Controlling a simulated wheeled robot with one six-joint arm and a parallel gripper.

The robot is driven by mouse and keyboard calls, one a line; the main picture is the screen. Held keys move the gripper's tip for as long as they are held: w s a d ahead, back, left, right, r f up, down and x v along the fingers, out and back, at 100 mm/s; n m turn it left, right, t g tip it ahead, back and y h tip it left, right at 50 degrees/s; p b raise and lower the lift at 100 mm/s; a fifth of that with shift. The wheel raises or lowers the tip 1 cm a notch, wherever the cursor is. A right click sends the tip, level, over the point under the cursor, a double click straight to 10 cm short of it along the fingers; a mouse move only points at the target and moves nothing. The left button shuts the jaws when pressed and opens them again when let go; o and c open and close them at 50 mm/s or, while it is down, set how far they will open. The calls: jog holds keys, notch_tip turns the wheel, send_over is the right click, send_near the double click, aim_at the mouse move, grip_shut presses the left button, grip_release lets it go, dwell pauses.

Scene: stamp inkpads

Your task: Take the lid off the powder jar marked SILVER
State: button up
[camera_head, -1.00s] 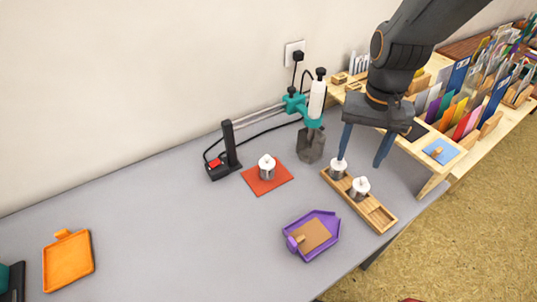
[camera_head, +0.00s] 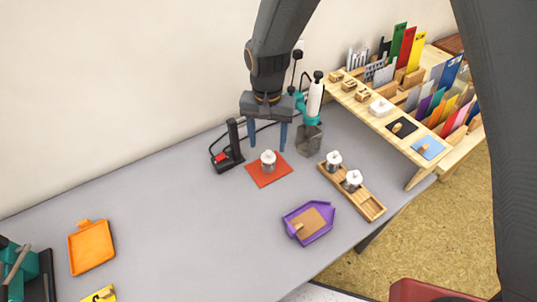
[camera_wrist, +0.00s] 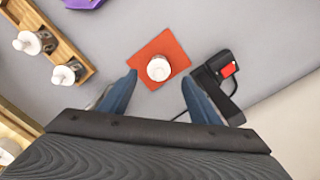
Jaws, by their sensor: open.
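A small jar with a white knobbed lid (camera_head: 268,157) stands on an orange-red square mat (camera_head: 266,178); it also shows in the wrist view (camera_wrist: 159,68). Two similar white-lidded jars stand in a wooden rack, one at the far end (camera_head: 333,160) and one nearer the middle (camera_head: 353,178). I cannot read any marking on the jars, so which is SILVER cannot be told. My gripper (camera_head: 268,148) is open and empty, above and just behind the mat jar, fingers pointing down. In the wrist view that jar lies beyond and between the fingertips.
A black stand with a red switch (camera_head: 228,157) is left of the mat, and a teal-and-white device (camera_head: 312,105) is behind right. A purple tray (camera_head: 309,222) is in front, an orange tray (camera_head: 91,247) far left. The grey table between is clear.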

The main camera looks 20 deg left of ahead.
aim_at(269, 152)
jog(key=shift+w+d+f+p, duration=0.1)
jog(key=shift+f+p, duration=0.65)
jog(key=shift+f, duration=1.4)
jog(key=shift+c, duration=0.3)
jog(key=c, duration=1.1)
